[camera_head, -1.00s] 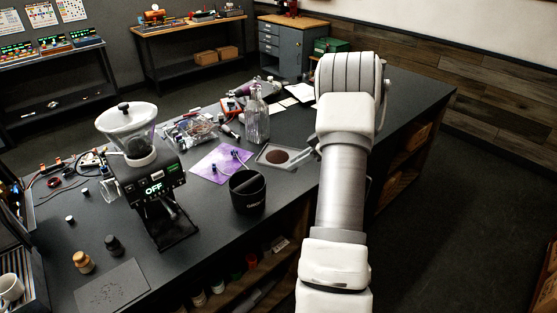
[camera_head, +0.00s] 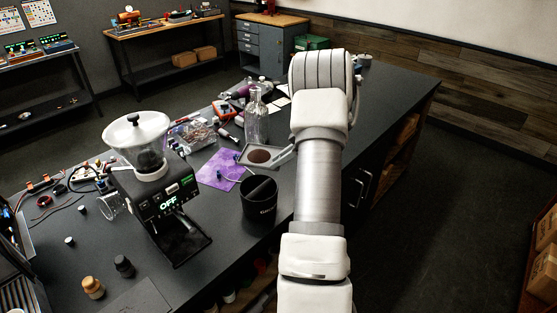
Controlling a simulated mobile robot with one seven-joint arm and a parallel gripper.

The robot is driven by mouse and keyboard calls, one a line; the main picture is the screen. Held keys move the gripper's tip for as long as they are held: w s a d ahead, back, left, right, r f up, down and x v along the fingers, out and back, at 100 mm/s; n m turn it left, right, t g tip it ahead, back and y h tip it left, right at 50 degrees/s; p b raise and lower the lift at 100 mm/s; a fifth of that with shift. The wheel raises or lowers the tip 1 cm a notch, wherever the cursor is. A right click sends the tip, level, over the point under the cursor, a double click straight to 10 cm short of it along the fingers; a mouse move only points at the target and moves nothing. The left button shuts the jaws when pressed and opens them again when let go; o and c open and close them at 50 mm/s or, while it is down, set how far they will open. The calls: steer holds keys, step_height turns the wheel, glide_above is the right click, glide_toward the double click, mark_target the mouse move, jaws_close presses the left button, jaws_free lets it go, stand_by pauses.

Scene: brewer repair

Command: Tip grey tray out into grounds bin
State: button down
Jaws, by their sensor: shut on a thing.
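The grey tray (camera_head: 244,161) is a shallow square with a round brown patch of grounds (camera_head: 259,156) in it. My gripper (camera_head: 284,155) is shut on its right edge, with the fingers partly hidden by my arm. The tray looks roughly level; I cannot tell its exact height above the bench. The grounds bin (camera_head: 260,213) is a black round tub with a bar across its open top. It stands upright on the bench, just below the tray in the picture and nearer to me.
A grinder (camera_head: 158,190) with a clear hopper stands left of the bin. A purple cloth (camera_head: 219,170) lies beside the tray, and a glass bottle (camera_head: 256,118) stands behind it. The dark bench (camera_head: 385,90) is largely clear at the far right.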

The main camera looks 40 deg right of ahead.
steer(key=shift+w+a+f, duration=0.1)
steer(key=f+n+t+h+b, duration=0.1)
steer(key=f+t+h, duration=0.1)
steer(key=f, duration=0.1)
steer(key=a+f+n+t+h+b, duration=0.1)
steer(key=shift+s+f+n+h+b, duration=0.2)
steer(key=shift+s+n+h+b, duration=0.1)
steer(key=shift+s+h, duration=0.1)
stand_by(0.4)
steer(key=t+b, duration=0.1)
steer(key=b, duration=0.5)
steer(key=f+n+h+b, duration=0.1)
steer(key=b, duration=0.5)
steer(key=f+n+t+h+b, duration=0.1)
steer(key=b, duration=0.5)
steer(key=shift+s+a+t, duration=0.25)
steer(key=shift+a+t, duration=0.05)
steer(key=shift+a, duration=0.1)
steer(key=t+b, duration=0.1)
steer(key=b, duration=0.4)
steer(key=n+h+b, duration=0.1)
steer(key=b, duration=0.5)
steer(key=shift+s+a+f+n+t+h, duration=0.15)
steer(key=shift+a+f+n+t+h, duration=0.15)
steer(key=shift+f+t, duration=0.1)
steer(key=shift+r+b, duration=0.15)
steer(key=shift+b, duration=0.6)
